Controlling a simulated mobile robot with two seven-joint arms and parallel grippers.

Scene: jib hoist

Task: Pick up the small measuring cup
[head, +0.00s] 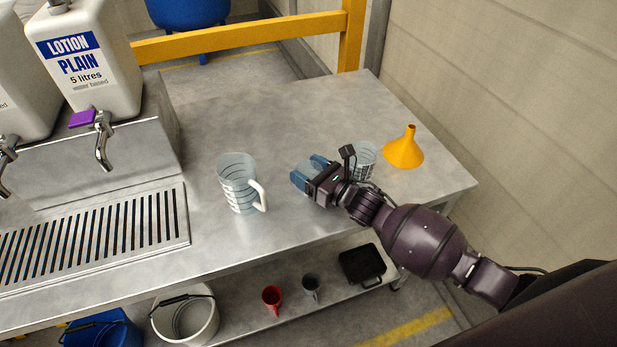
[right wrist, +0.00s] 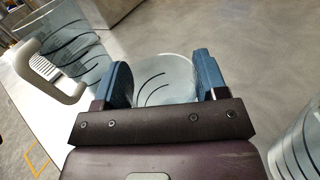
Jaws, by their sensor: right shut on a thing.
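The small measuring cup (right wrist: 164,82) is clear with dark curved marks. In the right wrist view it sits between the two blue fingers, which touch its sides. My right gripper (head: 309,172) is shut on it over the steel table, between a large clear jug and another clear cup. In the head view the gripper hides most of the held cup. I cannot tell whether the cup still touches the table. My left gripper is not in view.
The large jug with a white handle (head: 238,184) stands left of the gripper. Another clear marked cup (head: 365,155) stands right, partly behind my arm, beside an orange funnel (head: 404,150). Lotion containers (head: 88,65) and a drip grate (head: 95,238) are at left. The table's back is clear.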

